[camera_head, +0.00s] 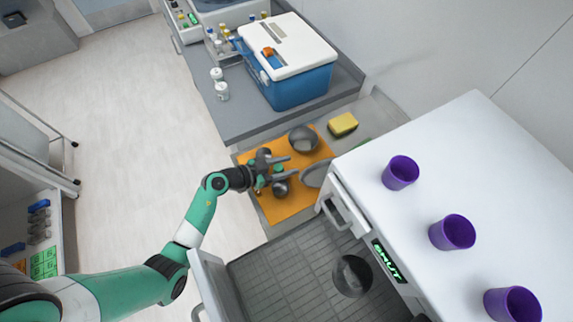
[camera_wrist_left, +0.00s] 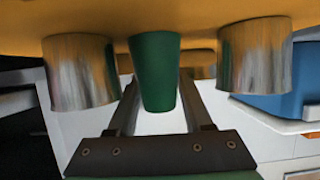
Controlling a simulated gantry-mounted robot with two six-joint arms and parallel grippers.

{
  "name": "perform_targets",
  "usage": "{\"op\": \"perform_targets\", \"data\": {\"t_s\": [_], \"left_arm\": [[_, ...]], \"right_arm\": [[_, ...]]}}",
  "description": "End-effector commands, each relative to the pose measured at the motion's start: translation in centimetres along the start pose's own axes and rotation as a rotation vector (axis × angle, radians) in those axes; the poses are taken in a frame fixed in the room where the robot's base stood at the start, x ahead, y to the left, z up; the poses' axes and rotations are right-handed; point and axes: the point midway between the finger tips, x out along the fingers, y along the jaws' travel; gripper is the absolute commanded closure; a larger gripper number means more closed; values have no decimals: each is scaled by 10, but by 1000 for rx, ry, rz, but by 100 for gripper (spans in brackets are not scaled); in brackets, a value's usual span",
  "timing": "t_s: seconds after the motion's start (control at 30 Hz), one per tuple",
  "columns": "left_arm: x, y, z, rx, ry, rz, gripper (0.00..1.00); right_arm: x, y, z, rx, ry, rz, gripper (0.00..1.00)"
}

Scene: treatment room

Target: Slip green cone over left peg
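A green cone (camera_wrist_left: 155,70) shows between my left gripper's fingers in the wrist view, its wide end toward an orange surface along the top. In the head view my left gripper (camera_head: 284,168) is over the orange mat (camera_head: 284,208), its two grey fingers apart with a bit of green near them. Whether the fingers press on the cone I cannot tell. Silvery cylinders stand on either side of the cone, one at the left (camera_wrist_left: 80,70) and one at the right (camera_wrist_left: 255,55). I cannot pick out a peg for certain. My right gripper is not in view.
A metal bowl (camera_head: 303,139) and a yellow sponge (camera_head: 343,124) lie beyond my gripper. A blue cooler box (camera_head: 300,88) stands on the grey counter. Purple cups, such as this one (camera_head: 400,173), stand on the white top at right. An open drawer (camera_head: 290,280) is below.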

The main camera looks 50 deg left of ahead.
Motion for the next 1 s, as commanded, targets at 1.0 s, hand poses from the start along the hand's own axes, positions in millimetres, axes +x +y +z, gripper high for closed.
{"op": "perform_targets", "data": {"t_s": [1.0], "left_arm": [[-121,0,-2,0,1,0,50]], "right_arm": [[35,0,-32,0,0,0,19]]}}
